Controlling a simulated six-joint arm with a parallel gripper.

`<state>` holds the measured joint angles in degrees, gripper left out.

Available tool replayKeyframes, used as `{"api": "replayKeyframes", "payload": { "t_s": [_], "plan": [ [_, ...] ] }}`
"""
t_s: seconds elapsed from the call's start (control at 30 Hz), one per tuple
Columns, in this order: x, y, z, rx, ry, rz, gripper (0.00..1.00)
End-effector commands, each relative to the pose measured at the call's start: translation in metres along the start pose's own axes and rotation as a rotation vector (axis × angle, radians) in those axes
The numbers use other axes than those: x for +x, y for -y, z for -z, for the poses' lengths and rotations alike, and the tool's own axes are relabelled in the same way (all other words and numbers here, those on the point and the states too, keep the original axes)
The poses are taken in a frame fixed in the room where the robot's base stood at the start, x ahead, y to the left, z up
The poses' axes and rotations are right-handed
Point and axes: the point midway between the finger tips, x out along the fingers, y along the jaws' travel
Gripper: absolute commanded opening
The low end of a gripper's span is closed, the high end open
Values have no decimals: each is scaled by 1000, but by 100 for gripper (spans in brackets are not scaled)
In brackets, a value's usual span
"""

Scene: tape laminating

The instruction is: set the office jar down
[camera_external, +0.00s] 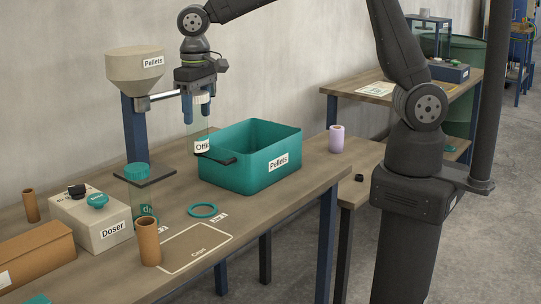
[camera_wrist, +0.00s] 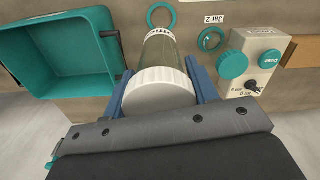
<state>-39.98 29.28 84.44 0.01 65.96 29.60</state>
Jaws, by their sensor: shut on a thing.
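The office jar (camera_external: 198,128) is a clear jar with a white label whose visible letters read "Offi". My gripper (camera_external: 197,103) is shut on its upper part and holds it upright, left of the teal bin. The external view does not clearly show whether its base touches anything. In the wrist view, the jar's white ribbed lid (camera_wrist: 158,90) sits between the two blue fingers (camera_wrist: 165,92), with the clear body beyond it. A teal ring (camera_external: 203,211) lies on the bench in front; the wrist view shows two teal rings beyond the jar.
The teal Pellets bin (camera_external: 282,175) stands close on the right. A hopper (camera_external: 140,64) on a blue post is to the left. A teal-lidded jar (camera_external: 140,196), the Doser box (camera_external: 95,222) and a brown tube (camera_external: 148,243) stand on the bench. A marked Caps area (camera_external: 195,250) is bare.

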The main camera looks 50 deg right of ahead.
Motion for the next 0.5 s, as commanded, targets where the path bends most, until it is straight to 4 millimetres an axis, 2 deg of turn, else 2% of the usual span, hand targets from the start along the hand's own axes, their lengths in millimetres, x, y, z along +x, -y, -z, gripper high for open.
{"api": "replayKeyframes", "payload": {
  "t_s": [0.27, 0.37, 0.5],
  "plan": [
    [3, -60, 33, 124, 4, -3, 29],
    [3, -93, 48, 188, 4, -3, 29],
    [3, -149, 67, 294, 4, -4, 29]
  ]
}}
